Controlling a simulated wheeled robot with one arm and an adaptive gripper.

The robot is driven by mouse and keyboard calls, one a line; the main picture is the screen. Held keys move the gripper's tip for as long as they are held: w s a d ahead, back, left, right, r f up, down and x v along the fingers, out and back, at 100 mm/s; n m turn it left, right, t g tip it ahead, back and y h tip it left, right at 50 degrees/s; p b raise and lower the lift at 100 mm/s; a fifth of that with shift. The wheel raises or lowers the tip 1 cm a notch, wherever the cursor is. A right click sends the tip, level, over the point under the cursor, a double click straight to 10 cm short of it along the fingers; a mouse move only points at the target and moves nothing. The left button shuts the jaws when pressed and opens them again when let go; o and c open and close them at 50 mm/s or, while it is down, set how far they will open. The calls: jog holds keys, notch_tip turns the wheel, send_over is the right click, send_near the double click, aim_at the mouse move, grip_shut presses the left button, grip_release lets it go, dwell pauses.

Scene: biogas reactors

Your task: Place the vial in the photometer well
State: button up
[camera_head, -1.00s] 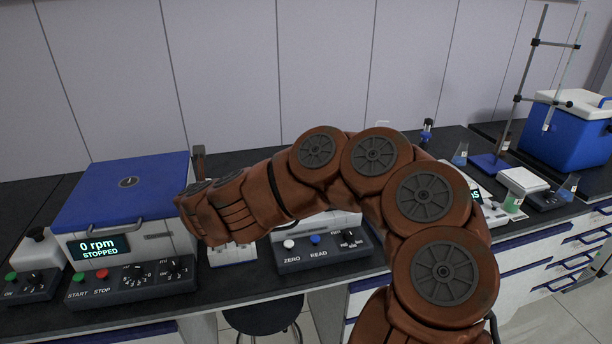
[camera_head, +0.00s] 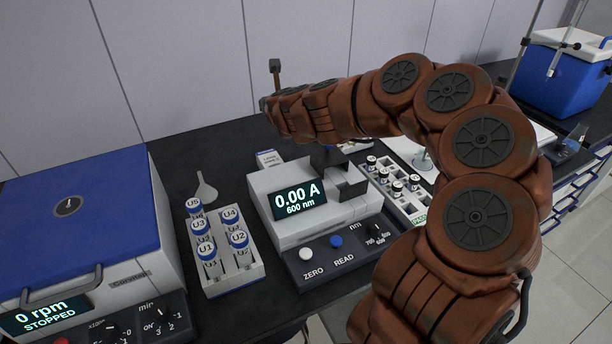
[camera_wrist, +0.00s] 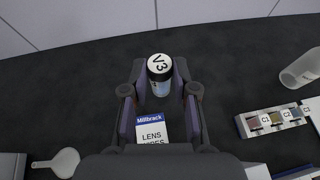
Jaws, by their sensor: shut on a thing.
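In the wrist view my gripper (camera_wrist: 160,92) is shut on the vial (camera_wrist: 160,75), which has a white top marked V3 and a dark band. The vial is between the two fingertips, over the dark bench. In the head view my arm hides the gripper and the vial. The photometer (camera_head: 275,226) stands on the bench in the head view, its display showing 0.00 A and 600 nm. A dark grey block (camera_head: 347,188) sits on its right top side, apparently at the well; the opening cannot be made out clearly.
A lens wipes box (camera_wrist: 150,126) lies behind the photometer, near a white funnel (camera_head: 205,188). A rack of U-marked tubes (camera_head: 232,284) and a centrifuge (camera_head: 75,215) stand left. A white vial rack (camera_head: 420,212) stands right. A cuvette holder (camera_wrist: 272,120) shows in the wrist view.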

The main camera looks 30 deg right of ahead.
jog(key=s+d+f+n+y+b, duration=0.1)
jog(key=d+y+b, duration=0.1)
jog(key=d, duration=0.5)
jog(key=s+d+n+y+b, duration=0.1)
jog(key=d+n+b, duration=0.15)
jog(key=d, duration=0.55)
jog(key=s+d+f+n+y+b, duration=0.25)
jog(key=s+d+b, duration=0.25)
jog(key=s+d, duration=0.55)
jog(key=shift+y, duration=0.45)
jog(key=shift+s+a+f, duration=0.1)
jog(key=shift+a+f, duration=0.05)
jog(key=shift+f, duration=2.3)
jog(key=shift+a+f, duration=0.1)
jog(key=shift+f, duration=2.3)
jog(key=shift+f, duration=0.1)
jog(key=o, duration=1)
